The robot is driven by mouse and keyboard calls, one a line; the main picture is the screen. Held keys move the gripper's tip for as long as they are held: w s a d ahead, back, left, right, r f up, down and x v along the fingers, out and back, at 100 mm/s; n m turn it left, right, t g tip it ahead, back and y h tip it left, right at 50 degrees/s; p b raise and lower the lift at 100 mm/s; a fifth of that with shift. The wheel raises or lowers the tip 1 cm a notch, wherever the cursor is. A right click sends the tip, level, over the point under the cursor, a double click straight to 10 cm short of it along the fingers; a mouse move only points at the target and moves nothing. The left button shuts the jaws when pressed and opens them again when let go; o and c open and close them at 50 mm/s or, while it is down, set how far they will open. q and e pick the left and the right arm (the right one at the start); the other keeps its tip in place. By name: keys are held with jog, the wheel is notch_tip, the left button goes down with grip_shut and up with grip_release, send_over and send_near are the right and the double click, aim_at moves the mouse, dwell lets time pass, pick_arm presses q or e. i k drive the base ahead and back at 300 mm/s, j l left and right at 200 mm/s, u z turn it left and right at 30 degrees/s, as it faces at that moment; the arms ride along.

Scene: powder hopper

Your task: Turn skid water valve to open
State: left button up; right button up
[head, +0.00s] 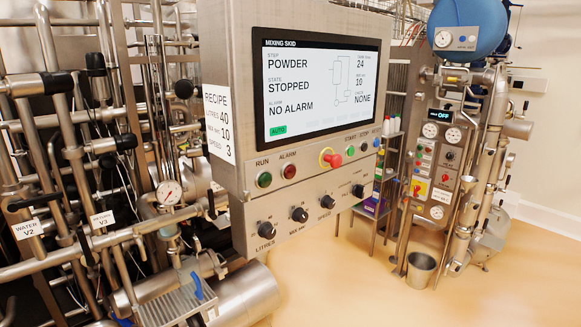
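The skid's water valve is marked by a white tag reading "WATER V2" (28,229) at the lower left of the head view, among steel pipes. A black lever handle (38,199) lies just above the tag, slanting slightly up to the right, roughly across the steep pipe there. I cannot tell for certain that this lever belongs to V2, or its open or shut position. A second tag, "RETURN V3" (102,219), hangs just to the right. Neither of my grippers is in view.
A control cabinet (222,185) with a lit screen (320,85) reading "STOPPED" and "NO ALARM" juts out at the centre. A pressure gauge (169,193) and dense pipework stand left of it. A bucket (420,270) stands at right. The floor (340,285) in front is clear.

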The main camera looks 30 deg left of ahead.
aim_at(13, 206)
jog(key=u, duration=2.45)
